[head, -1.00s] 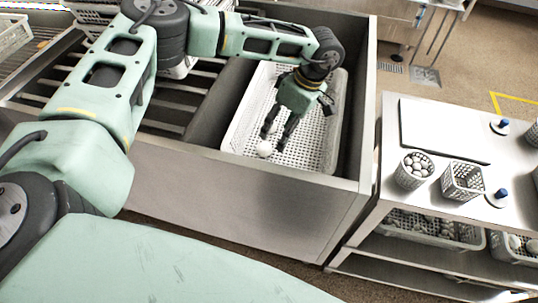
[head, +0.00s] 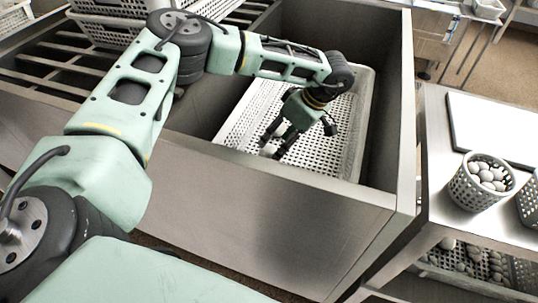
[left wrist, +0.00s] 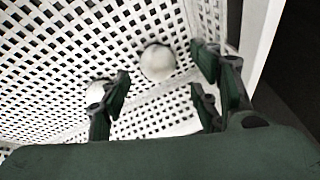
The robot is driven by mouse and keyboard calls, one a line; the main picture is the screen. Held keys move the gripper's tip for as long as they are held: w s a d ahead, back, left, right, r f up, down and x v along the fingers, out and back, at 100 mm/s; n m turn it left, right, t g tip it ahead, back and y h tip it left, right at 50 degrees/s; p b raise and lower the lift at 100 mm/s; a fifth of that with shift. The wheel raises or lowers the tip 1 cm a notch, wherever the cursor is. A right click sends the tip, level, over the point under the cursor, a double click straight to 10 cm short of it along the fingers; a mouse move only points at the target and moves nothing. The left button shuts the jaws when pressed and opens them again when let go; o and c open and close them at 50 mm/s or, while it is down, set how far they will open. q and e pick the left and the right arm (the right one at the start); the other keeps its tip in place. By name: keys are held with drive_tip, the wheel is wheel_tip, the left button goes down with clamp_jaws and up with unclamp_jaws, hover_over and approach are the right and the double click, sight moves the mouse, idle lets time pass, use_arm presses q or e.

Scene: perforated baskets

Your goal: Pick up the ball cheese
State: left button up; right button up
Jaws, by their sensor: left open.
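Two white balls lie in the white perforated basket (head: 243,116). In the left wrist view one ball (left wrist: 157,62) shows between the finger lines, beyond the fingertips, and another ball (left wrist: 95,93) is partly hidden behind a finger on the left. In the head view a white ball (head: 269,149) shows by the fingertips, near the basket's front side, and a second pale patch shows just behind it. My left gripper (head: 274,147) is open and points down into the basket. Its spread fingers show in the left wrist view (left wrist: 163,88). I cannot tell whether they touch a ball.
The basket sits inside a deep metal bin with a high front wall (head: 250,200) and a right wall close to my arm. A steel table (head: 470,215) at right holds a small basket of white balls (head: 480,183). More balls lie on its lower shelf.

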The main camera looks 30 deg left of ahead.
sight(272, 147)
use_arm(q)
drive_tip(key=x, duration=0.5)
drive_tip(key=shift+w+a+f+b, duration=0.2)
drive_tip(key=shift+w+a+b, duration=0.15)
drive_tip(key=shift+a+b, duration=0.05)
use_arm(e)
wheel_tip(272, 147, up, 3)
drive_tip(key=shift+r, duration=0.15)
use_arm(q)
drive_tip(key=c, duration=1.2)
drive_tip(key=shift+r, duration=0.15)
